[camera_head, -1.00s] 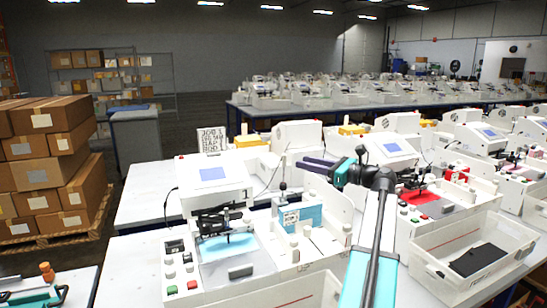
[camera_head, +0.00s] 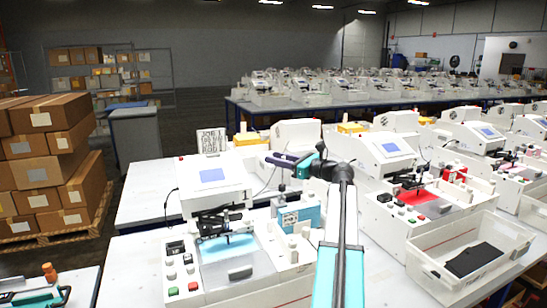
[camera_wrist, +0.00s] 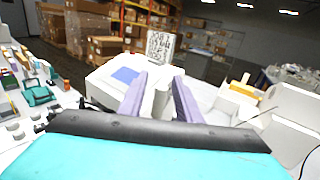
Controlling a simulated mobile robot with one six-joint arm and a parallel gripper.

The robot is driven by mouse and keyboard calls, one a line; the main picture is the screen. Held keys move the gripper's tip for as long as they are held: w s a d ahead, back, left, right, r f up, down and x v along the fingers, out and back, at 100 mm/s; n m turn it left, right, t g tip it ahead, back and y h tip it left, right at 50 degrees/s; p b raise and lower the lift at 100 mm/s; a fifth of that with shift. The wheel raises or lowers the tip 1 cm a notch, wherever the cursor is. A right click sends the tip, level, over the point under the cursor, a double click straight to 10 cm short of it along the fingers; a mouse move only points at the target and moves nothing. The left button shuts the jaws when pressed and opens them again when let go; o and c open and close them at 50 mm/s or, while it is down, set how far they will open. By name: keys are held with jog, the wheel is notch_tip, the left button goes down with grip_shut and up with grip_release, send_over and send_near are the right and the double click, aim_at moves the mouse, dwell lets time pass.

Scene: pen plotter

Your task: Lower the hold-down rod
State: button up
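The nearest pen plotter is a white machine with a blue screen (camera_head: 212,175). A black pen carriage (camera_head: 222,220) sits above its light-blue lit bed (camera_head: 226,246). I cannot tell for sure which part is the hold-down rod. A short upright post with a dark knob (camera_head: 281,190) stands right of the screen. My gripper (camera_head: 272,159) hangs in the air above and behind the post, touching nothing. In the wrist view my gripper's two purple fingers (camera_wrist: 162,78) are apart and empty, with a white machine beyond them.
A teal-fronted box (camera_head: 300,216) and small pegs stand right of the bed. A clear bin (camera_head: 470,255) is at the lower right. A second plotter with a red bed (camera_head: 419,196) stands to the right. Cardboard boxes (camera_head: 42,150) are stacked at the left.

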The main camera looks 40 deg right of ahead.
jog(key=shift+w+a, duration=0.15)
jog(key=shift+w, duration=0.45)
jog(key=shift+c, duration=0.4)
grip_shut()
jog(key=shift+s+a, duration=0.1)
jog(key=shift+a, duration=0.05)
